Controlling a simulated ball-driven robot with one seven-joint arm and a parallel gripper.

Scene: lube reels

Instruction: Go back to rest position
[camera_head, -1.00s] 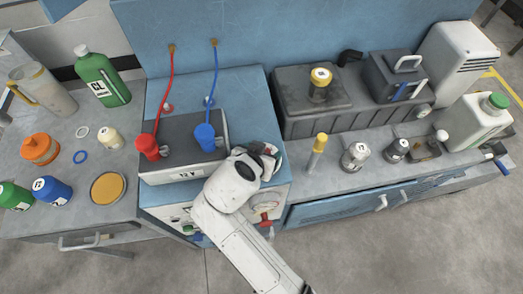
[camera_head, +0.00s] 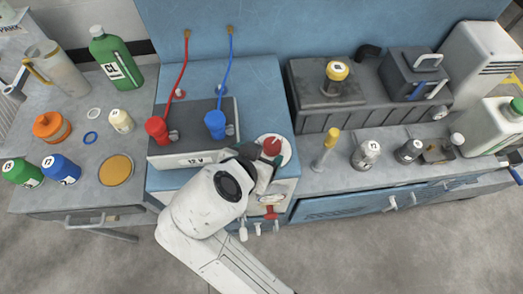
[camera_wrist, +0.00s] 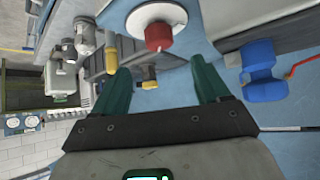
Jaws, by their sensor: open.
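My gripper (camera_head: 262,165) is at the blue bench unit (camera_head: 265,85), beside a red knob (camera_head: 272,146) on a round white plate. In the wrist view my gripper (camera_wrist: 160,85) has its two green fingers spread apart with nothing between them. The red knob (camera_wrist: 158,37) shows beyond the fingers, apart from them. The white arm crosses the lower middle of the head view and hides part of the unit's front.
The 12 V battery (camera_head: 190,140) carries a red clamp (camera_head: 157,130) and a blue clamp (camera_head: 215,124). A dark box (camera_head: 340,100) and several small containers stand right. The floor in front is clear.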

